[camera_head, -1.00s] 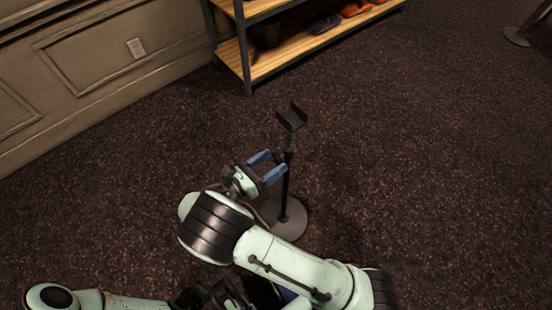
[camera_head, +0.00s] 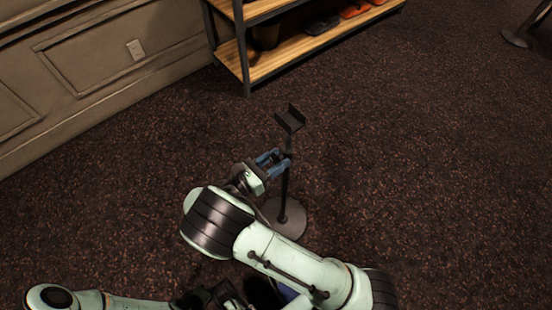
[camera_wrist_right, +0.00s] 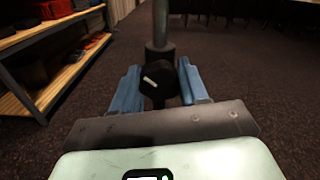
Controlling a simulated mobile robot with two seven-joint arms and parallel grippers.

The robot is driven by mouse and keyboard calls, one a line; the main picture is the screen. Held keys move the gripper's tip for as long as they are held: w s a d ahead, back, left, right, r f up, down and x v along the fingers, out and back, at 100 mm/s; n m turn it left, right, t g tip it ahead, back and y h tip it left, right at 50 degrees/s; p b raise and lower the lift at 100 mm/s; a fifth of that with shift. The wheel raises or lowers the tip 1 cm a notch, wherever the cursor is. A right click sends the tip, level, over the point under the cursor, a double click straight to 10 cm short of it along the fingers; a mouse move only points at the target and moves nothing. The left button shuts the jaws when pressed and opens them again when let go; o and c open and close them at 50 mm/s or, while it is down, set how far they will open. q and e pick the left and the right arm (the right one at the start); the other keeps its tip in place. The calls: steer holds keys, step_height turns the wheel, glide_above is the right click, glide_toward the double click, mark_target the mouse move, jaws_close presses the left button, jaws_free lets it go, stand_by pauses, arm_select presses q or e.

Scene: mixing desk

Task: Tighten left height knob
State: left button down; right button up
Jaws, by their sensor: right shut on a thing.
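A slim dark stand has an upright pole (camera_head: 284,190), a round base (camera_head: 291,222) on the carpet and a small angled plate (camera_head: 290,118) on top. Its dark height knob (camera_wrist_right: 158,84) sits on the pole just below a collar, with a pale mark on its face. My right gripper (camera_head: 280,160) has its blue fingers at the pole's upper part. In the right wrist view its fingers (camera_wrist_right: 158,88) stand on either side of the knob, shut on it. The knob is hardly visible in the head view.
A shelf unit (camera_head: 290,62) with wooden boards and several items stands behind the stand, against the panelled wall (camera_head: 95,75). Another round base (camera_head: 517,37) is at the far upper right. The carpet around the stand is clear.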

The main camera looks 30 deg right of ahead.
arm_select(q)
steer(key=shift+s+d+r, duration=0.1)
steer(key=shift+s+r, duration=0.1)
steer(key=shift+s, duration=0.05)
arm_select(e)
steer(key=o, duration=1.1)
steer(key=shift+c, duration=0.2)
steer(key=shift+a, duration=0.15)
arm_select(q)
steer(key=shift+s+d+r+g+p, duration=0.4)
steer(key=shift+s+r+p, duration=0.1)
steer(key=shift+s+r, duration=0.15)
arm_select(e)
steer(key=s+a, duration=0.1)
steer(key=a, duration=1.2)
